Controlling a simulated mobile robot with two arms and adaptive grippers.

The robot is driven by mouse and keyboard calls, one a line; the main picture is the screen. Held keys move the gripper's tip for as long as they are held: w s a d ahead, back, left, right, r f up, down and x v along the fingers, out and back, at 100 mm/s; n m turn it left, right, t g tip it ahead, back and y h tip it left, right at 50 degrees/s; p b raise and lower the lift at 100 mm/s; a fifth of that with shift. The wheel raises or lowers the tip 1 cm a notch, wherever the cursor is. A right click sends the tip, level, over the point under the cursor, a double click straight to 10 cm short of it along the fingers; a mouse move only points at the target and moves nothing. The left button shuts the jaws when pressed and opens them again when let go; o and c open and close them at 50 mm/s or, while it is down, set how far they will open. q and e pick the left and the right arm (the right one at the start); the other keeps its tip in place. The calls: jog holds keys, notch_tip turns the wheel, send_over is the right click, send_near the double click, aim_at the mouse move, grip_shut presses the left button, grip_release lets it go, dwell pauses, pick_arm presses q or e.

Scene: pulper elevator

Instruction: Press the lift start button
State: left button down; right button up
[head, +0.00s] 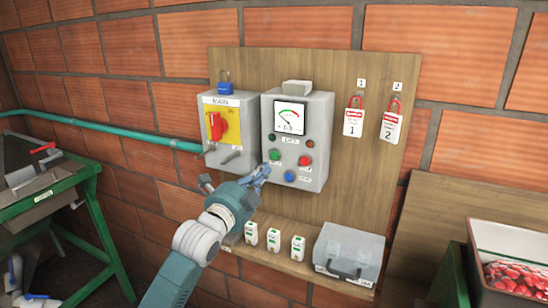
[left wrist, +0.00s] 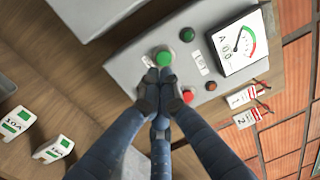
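The lift control box (head: 318,110) is a grey box on a wooden board, with a meter on top. Its green button (head: 275,154) is at the lower left, a red button (head: 306,160) at the right and a blue button (head: 290,176) below. My left gripper (head: 265,169) is in front of the box's lower left, just below the green button. In the left wrist view its fingertips (left wrist: 163,78) are together and empty, close to the green button (left wrist: 163,58), with the red button (left wrist: 188,97) beside them. I cannot tell whether they touch the panel. The blue button is hidden there.
A main switch box (head: 240,105) with a red handle is left of the control box. Two padlock tags (head: 354,123) hang at the right. Below, a shelf holds several small white-green modules (head: 273,240) and a grey case (head: 348,250). A green frame stands at left.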

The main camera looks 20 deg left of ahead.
aim_at(275, 159)
pick_arm(q)
jog(key=w, duration=0.2)
jog(key=w+p, duration=0.1)
jog(key=shift+d+r, duration=0.15)
jog(key=shift+r, duration=0.1)
jog(key=shift+w+d+f+p, duration=0.1)
jog(key=shift+w+p, duration=0.25)
jog(key=shift+w, duration=0.3)
